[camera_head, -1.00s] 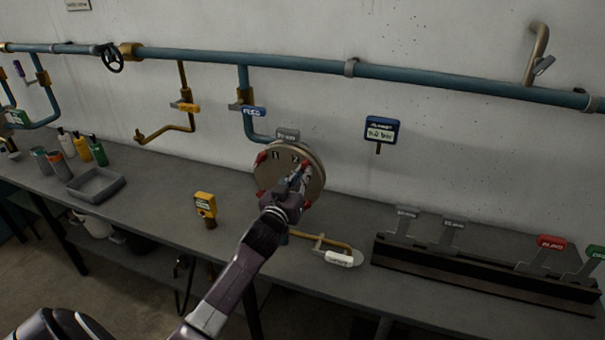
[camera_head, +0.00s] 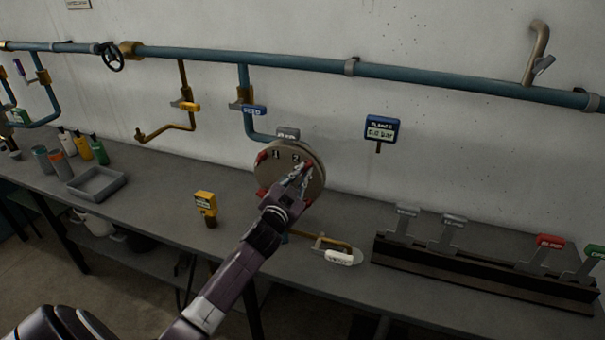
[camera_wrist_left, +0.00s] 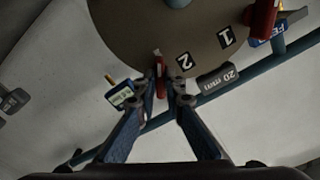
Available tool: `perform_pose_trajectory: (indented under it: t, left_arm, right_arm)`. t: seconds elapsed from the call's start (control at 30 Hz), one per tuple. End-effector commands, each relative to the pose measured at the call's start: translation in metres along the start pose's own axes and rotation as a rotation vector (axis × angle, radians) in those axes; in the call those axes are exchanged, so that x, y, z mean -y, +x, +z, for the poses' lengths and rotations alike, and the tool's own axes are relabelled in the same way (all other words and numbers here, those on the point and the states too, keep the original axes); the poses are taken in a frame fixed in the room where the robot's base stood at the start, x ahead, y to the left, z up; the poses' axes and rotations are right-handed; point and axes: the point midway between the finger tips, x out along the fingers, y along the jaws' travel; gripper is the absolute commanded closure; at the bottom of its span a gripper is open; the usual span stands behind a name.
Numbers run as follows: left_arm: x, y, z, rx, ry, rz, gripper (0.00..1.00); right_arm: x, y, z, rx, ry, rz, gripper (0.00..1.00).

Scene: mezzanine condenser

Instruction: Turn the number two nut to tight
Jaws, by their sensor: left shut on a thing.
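The round tan condenser plate (camera_head: 284,182) stands above the bench and carries red nuts and the number marks 1 and 2. The number two nut (camera_head: 308,165) is red and sits at the plate's upper right edge; in the left wrist view the nut (camera_wrist_left: 160,72) lies beside the "2" mark. My left gripper (camera_head: 303,173) reaches the plate from the front, and in the left wrist view its fingers (camera_wrist_left: 160,92) are closed around this nut. Another red nut (camera_wrist_left: 262,18) is near the "1" mark. My right gripper is not in view.
A grey tag (camera_head: 287,134) tops the plate. A blue gauge sign (camera_head: 381,130) is on the wall to the right. A yellow meter (camera_head: 206,205) stands left of the plate. A dark rack with tags (camera_head: 480,270) fills the bench's right end.

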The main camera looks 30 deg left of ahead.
Motion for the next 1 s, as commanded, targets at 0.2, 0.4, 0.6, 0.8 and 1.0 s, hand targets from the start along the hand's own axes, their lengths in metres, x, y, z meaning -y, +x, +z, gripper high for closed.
perform_pose_trajectory:
  t: [0.2,0.4,0.6,0.8,1.0]
  left_arm:
    - [-0.0005,-0.0002,0.0007,0.001,0.013,0.001,1.0]
    - [-0.0005,-0.0002,0.0008,0.001,0.013,0.001,1.0]
    - [-0.0004,-0.0001,0.0007,0.001,0.012,0.001,0.74]
    - [-0.0002,-0.0001,0.0003,0.001,0.011,0.0,0.73]
    - [-0.0007,-0.0058,0.0005,0.0,0.01,0.001,0.73]
  right_arm:
    - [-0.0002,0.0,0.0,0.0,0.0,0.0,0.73]
    - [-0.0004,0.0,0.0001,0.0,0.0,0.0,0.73]
    - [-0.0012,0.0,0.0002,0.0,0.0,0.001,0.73]
    - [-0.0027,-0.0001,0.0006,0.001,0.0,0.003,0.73]
    - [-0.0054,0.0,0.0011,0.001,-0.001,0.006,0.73]
